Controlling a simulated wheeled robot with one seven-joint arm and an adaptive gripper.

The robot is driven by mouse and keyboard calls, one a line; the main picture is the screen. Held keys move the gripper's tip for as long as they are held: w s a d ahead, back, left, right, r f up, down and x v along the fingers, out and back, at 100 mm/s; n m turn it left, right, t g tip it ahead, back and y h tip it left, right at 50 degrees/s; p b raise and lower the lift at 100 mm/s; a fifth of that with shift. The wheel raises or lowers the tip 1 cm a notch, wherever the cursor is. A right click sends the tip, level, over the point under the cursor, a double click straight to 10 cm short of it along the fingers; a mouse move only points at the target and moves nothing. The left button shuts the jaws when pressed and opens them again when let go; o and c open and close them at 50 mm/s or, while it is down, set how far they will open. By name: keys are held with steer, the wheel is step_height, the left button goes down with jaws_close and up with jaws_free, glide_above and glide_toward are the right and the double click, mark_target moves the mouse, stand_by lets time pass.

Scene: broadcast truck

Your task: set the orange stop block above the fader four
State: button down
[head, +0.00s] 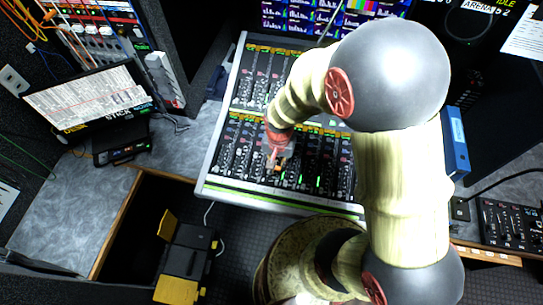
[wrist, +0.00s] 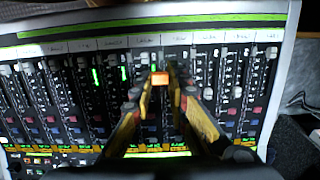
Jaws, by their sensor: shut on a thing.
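The orange stop block (wrist: 160,78) is a small bright piece between the fingertips of my gripper (wrist: 161,82) in the wrist view. The gripper is shut on it and is over the fader bank. In the head view my gripper (head: 277,158) points down at the lower fader bank of the mixing console (head: 213,187), and a small orange spot, the block (head: 277,168), shows at its tip. The faders (wrist: 226,92) run in parallel columns with pale caps. I cannot tell which is fader four, or whether the block touches the panel.
A laptop-like screen (head: 92,98) stands at the left on a grey worktop (head: 62,205). A black and yellow case (head: 187,255) is on the floor in front. A blue binder (head: 455,140) and a small black control box (head: 512,222) are at the right.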

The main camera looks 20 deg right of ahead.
steer(key=s, duration=0.5)
steer(key=w+f, duration=0.2)
steer(key=w, duration=0.9)
steer(key=shift+w+p, duration=0.35)
steer(key=shift+p, duration=0.1)
steer(key=shift+f, duration=0.15)
steer(key=shift+w+d+f+b, duration=0.15)
steer(key=shift+f+b, duration=0.85)
steer(key=shift+f, duration=0.4)
steer(key=shift+w+d+f+b, duration=0.15)
steer(key=shift+f+b, duration=0.8)
steer(key=shift+f, duration=0.4)
steer(key=shift+w+d+f+b, duration=0.1)
steer(key=shift+f+b, duration=0.4)
steer(key=shift+f, duration=0.35)
steer(key=shift+w+d+f+b, duration=0.1)
steer(key=shift+f+b, duration=0.4)
steer(key=shift+f, duration=0.3)
